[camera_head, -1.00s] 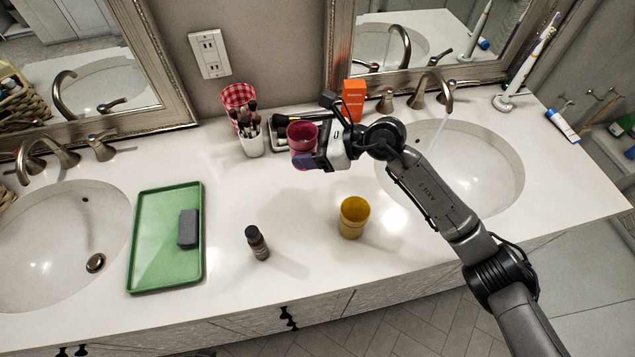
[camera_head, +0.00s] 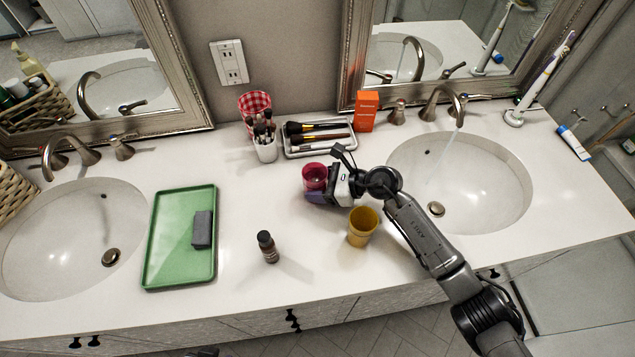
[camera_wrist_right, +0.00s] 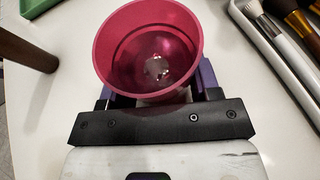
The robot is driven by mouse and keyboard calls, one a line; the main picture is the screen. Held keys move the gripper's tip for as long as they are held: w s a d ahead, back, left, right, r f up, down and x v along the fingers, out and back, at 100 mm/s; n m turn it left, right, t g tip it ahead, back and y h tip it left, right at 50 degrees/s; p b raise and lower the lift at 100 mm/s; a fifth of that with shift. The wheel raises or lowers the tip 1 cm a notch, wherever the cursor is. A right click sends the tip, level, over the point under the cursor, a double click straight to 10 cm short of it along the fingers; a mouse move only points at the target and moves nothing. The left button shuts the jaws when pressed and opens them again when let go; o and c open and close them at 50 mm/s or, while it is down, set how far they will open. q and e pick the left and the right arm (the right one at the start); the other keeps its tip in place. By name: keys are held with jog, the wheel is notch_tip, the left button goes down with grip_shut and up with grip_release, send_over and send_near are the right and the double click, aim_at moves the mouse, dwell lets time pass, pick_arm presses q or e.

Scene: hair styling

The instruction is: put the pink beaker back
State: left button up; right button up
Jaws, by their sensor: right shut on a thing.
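The pink beaker (camera_head: 314,175) is upright between the fingers of my right gripper (camera_head: 318,192), in the middle of the counter. My right gripper is shut on it. In the right wrist view the beaker (camera_wrist_right: 150,55) shows its open top, with a few light specks or glints at the bottom. I cannot tell whether its base touches the counter. My left gripper is not in view.
A yellow cup (camera_head: 362,228) stands close in front of my right gripper. A dark bottle (camera_head: 267,247) and a green tray (camera_head: 160,262) are to the left. Behind are a brush cup (camera_head: 266,150), a brush tray (camera_head: 322,152) and an orange box (camera_head: 367,111). Water runs into the right sink (camera_head: 490,185).

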jog(key=shift+f, duration=0.15)
jog(key=o, duration=0.9)
jog(key=shift+r, duration=0.3)
jog(key=b+v, duration=0.1)
jog(key=v, duration=0.2)
jog(key=b+v, duration=0.1)
jog(key=v, duration=0.3)
jog(key=b+v, duration=0.1)
jog(key=v, duration=0.2)
jog(key=shift+d+f, duration=0.15)
jog(key=shift+d, duration=0.25)
jog(key=shift+s+d+r, duration=0.2)
jog(key=shift+d+r, duration=0.1)
jog(key=shift+d, duration=0.25)
